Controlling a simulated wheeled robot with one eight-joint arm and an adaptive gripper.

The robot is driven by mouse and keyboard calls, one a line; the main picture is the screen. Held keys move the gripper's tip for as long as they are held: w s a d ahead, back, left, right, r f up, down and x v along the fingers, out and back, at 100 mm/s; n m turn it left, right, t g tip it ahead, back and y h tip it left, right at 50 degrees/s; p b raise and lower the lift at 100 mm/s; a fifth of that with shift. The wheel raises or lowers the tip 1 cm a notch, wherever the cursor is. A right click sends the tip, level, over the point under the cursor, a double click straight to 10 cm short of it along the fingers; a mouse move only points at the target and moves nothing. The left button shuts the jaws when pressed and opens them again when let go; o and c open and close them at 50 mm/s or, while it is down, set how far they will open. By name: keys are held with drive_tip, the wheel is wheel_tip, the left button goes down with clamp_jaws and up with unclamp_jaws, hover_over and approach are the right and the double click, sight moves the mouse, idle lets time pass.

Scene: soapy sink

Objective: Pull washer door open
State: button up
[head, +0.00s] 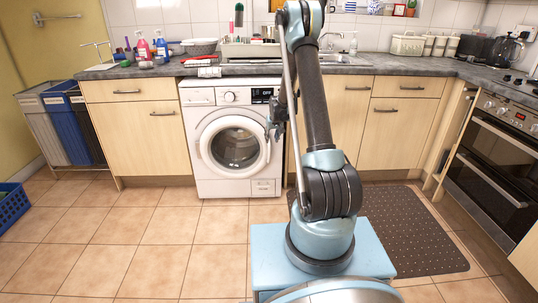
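The white washer (204,120) stands under the counter, left of centre. Its round door (235,145), with a dark glass centre and white rim, looks closed. My gripper (272,130) hangs at the right side of the door, near its right rim. It is small and dark against the washer and partly hidden by my arm. Whether its fingers are open or touch the door I cannot tell. My arm also covers the washer's right edge.
Wooden cupboards (132,140) flank the washer, and the counter (360,62) above holds bottles and dishes. Laundry bins (40,135) and a blue basket (12,205) are at left. An oven (495,150) and dark mat (405,235) are at right. The tiled floor (165,245) before the washer is clear.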

approach(269, 159)
drive_tip(key=w+f, duration=0.4)
drive_tip(key=shift+w+a+f, duration=0.25)
drive_tip(key=shift+w+a, duration=0.15)
idle(0.3)
clamp_jaws()
